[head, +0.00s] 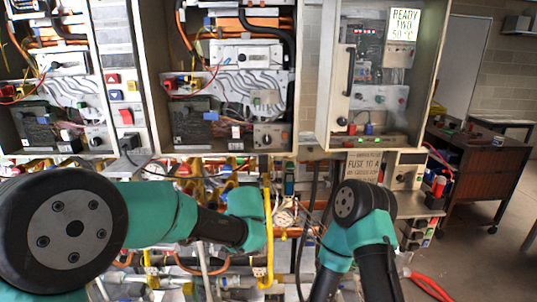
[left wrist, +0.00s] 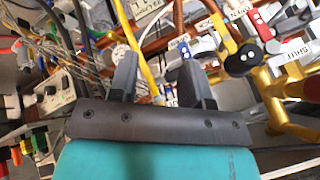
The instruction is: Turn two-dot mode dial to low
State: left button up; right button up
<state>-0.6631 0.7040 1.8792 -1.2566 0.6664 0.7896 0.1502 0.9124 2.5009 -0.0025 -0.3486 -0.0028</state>
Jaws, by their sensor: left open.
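Several round dials show in the head view, but their dots and marks are too small to read. One dial (head: 267,139) sits at the lower right of the middle heater. Another dial (head: 406,178) is on a box below the right heater, and one more (head: 96,141) is at the lower right of the left heater. My left gripper (left wrist: 158,60) is open in the left wrist view, with a yellow pipe (left wrist: 147,66) seen between its fingers. In the head view my left wrist hides the fingers. My right arm is at the lower right; its gripper is not visible.
The right heater's display (head: 403,24) reads "READY TWO 50°C". Pipes and a yellow vertical pipe (head: 268,235) crowd the space below the heaters. A grey box (left wrist: 45,108) and a black knob (left wrist: 245,58) flank my left gripper. A desk (head: 480,160) stands right.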

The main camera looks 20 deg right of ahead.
aim_at(268, 141)
pick_arm(q)
jog(key=s+d+r+t, duration=0.2)
jog(key=d+r, duration=0.2)
jog(key=r, duration=0.5)
jog(key=s+d+r+t, duration=0.2)
jog(key=d+r+t, duration=0.1)
jog(key=r, duration=0.6)
jog(key=s+d+r+t, duration=0.2)
jog(key=d+r, duration=0.3)
jog(key=r, duration=0.4)
jog(key=shift+d+r+t, duration=0.3)
jog(key=shift+d+t, duration=0.1)
jog(key=shift+t, duration=0.1)
jog(key=shift+w, duration=0.1)
jog(key=x, duration=1.7)
jog(key=shift+w+f, duration=0.1)
jog(key=shift+w, duration=0.1)
jog(key=shift+c, duration=0.4)
jog(key=c, duration=0.6)
jog(key=shift+o, duration=0.2)
